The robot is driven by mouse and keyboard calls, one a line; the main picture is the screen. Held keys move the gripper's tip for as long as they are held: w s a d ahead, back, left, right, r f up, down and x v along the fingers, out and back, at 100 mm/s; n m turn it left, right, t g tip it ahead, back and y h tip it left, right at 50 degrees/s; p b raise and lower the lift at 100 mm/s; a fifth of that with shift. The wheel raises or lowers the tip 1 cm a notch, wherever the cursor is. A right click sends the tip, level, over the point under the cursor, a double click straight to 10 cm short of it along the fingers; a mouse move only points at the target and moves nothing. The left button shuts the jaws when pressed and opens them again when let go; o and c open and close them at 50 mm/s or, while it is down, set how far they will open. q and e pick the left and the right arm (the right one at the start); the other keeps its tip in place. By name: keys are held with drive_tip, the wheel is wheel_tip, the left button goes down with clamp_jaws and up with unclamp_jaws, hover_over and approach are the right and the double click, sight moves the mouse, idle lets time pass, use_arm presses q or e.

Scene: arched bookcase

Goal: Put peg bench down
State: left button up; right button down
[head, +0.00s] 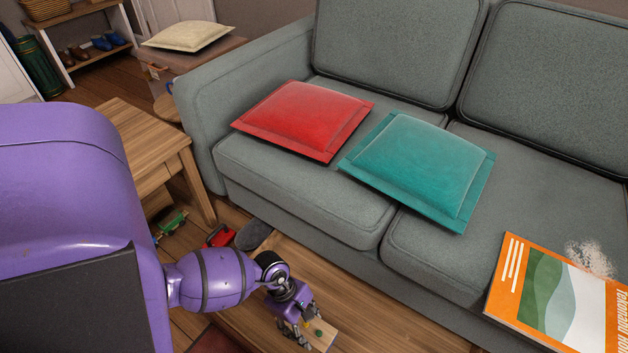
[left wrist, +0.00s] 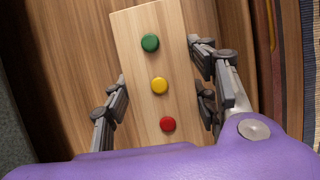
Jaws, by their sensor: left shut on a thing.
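The peg bench is a pale wooden block with a green, a yellow and a red round peg in a row on top. In the left wrist view the peg bench (left wrist: 140,60) lies between the fingers of my left gripper (left wrist: 160,78), which is shut on it. In the head view my left gripper (head: 298,326) is at the bottom, and part of the peg bench (head: 324,338) sticks out beside its fingers. A brown wooden surface (head: 375,318) lies below. I cannot tell whether the bench touches it. My right gripper is not in view.
A grey sofa (head: 290,197) with a red cushion (head: 305,117), a teal cushion (head: 420,165) and an orange magazine (head: 550,300) stands behind. A wooden side table (head: 150,140) is at left. A red toy (head: 219,236) and a green toy (head: 172,222) lie on the floor.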

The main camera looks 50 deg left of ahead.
sight(308, 327)
use_arm(q)
drive_tip(key=shift+w+a+f, duration=0.15)
drive_tip(key=shift+w+f, duration=0.15)
drive_tip(key=shift+f, duration=0.1)
drive_tip(key=f+b, duration=0.2)
drive_tip(key=f, duration=0.1)
drive_tip(key=shift+w+f+b, duration=0.2)
drive_tip(key=shift+f+b, duration=0.05)
drive_tip(key=shift+b, duration=0.15)
drive_tip(key=shift+f, duration=0.1)
drive_tip(key=shift+a, duration=0.1)
drive_tip(key=o, duration=1.6)
drive_tip(key=p+v, duration=0.5)
drive_tip(key=v, duration=0.6)
drive_tip(key=shift+r, duration=0.3)
drive_tip(key=shift+s+a+r+p, duration=0.1)
drive_tip(key=shift+a+r+p, duration=0.1)
drive_tip(key=shift+r+p, duration=0.1)
